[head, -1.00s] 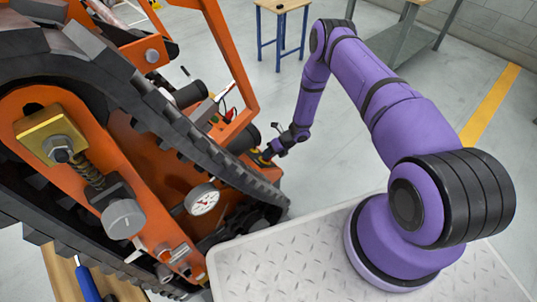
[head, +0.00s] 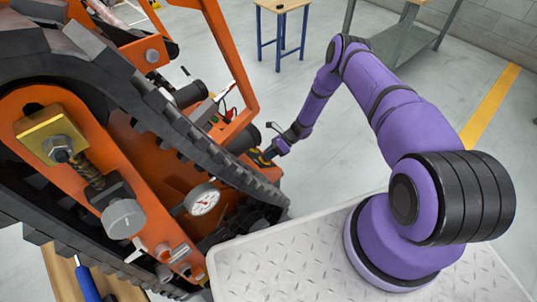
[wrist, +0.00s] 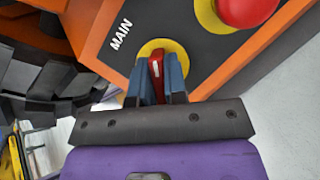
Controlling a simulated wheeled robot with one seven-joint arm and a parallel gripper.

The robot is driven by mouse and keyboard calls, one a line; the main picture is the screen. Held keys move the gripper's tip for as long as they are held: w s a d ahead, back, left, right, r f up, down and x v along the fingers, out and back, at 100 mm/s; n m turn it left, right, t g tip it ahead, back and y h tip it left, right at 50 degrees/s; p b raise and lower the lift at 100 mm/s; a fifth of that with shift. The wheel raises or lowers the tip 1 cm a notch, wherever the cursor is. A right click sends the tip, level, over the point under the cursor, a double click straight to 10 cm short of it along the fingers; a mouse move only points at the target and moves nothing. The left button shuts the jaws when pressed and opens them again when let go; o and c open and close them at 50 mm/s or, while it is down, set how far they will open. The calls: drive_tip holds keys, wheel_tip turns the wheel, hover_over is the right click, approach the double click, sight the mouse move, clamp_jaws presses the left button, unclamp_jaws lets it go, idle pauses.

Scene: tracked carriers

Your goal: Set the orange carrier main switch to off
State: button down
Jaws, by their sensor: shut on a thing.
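The orange carrier (head: 150,165) fills the left of the head view. In the wrist view its panel bears the label MAIN and the main switch (wrist: 155,68), a red handle on a round yellow plate (wrist: 178,50). My gripper (wrist: 158,80) has its two blue-grey fingers on either side of the red handle and is shut on it. The handle points roughly up and down in the picture. No on or off marks are readable. In the head view my gripper (head: 265,157) is small at the carrier's far end, and the switch is mostly hidden there.
A red push button (wrist: 247,10) on a yellow plate sits close to the right of the switch. The black rubber track (head: 185,135) runs beside the panel. A blue-legged table (head: 282,8) stands behind, with open floor between.

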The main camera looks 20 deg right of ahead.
drive_tip(key=n+g, duration=0.2)
drive_tip(key=n, duration=0.3)
drive_tip(key=shift+n+g, duration=0.8)
drive_tip(key=shift+n, duration=1.5)
drive_tip(key=c, duration=1.2)
unclamp_jaws()
drive_tip(key=shift+o, duration=0.2)
drive_tip(key=shift+d, duration=0.1)
drive_tip(key=v, duration=1)
drive_tip(key=shift+w+d+r, duration=0.2)
drive_tip(key=shift+d, duration=0.05)
